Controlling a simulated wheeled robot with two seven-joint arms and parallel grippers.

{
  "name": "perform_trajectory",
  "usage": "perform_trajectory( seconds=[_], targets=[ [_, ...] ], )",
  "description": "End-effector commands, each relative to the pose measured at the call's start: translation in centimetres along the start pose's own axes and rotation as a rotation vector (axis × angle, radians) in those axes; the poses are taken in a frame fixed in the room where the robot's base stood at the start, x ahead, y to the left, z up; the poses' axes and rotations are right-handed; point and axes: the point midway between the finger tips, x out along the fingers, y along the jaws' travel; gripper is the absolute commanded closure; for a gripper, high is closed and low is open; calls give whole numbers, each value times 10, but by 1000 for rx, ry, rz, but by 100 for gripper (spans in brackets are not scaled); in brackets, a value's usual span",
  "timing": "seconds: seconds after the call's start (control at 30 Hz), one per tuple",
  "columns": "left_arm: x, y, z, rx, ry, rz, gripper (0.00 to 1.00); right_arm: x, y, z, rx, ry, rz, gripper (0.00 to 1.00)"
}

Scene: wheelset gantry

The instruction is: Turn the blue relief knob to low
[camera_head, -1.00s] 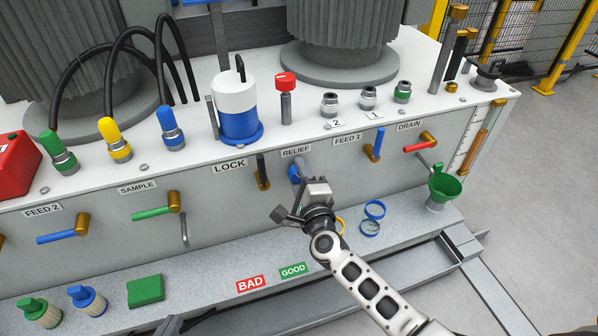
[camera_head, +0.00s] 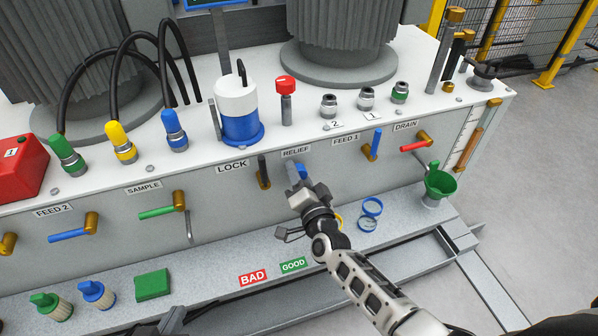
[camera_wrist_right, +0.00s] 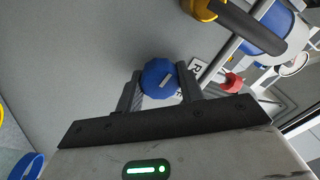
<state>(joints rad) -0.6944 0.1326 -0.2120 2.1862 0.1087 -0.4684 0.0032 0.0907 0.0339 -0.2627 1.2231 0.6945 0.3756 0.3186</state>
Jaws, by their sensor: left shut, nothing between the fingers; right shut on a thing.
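The blue relief knob (camera_head: 302,172) is on the grey front panel, just below the RELIEF label (camera_head: 296,152). My right gripper (camera_head: 297,173) reaches it from the front and partly hides it. In the right wrist view the round, ridged blue knob (camera_wrist_right: 160,78) sits between the two fingers of the right gripper (camera_wrist_right: 160,88), which is shut on it. The knob's face carries a small light grey mark. Any low or high marking around the knob is hidden or too small to read. My left gripper is not in view.
The LOCK handle (camera_head: 263,172) stands close left of the knob. The FEED 1 valve's blue lever (camera_head: 375,144) is to the right. A green funnel (camera_head: 440,184) is at the right end.

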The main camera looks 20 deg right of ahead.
Motion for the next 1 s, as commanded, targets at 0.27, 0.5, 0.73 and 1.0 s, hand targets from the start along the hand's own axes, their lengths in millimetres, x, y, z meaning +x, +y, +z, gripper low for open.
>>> perform_trajectory(
  seconds=[0.27, 0.5, 0.73, 1.0],
  targets=[
    [0, -1, 1, 8, -10, -6, 100, 0, 0, 0, -121, -4, -2, 85],
    [0, -1, -1, 10, -6, -6, 100, 0, 0, 0, -158, -4, -4, 85],
    [0, -1, -1, 10, -6, -6, 100, 0, 0, 0, -163, -5, -4, 85],
    [0, -1, -1, 10, -6, -5, 100, 0, 0, 0, -161, -5, -5, 41]
  ],
)
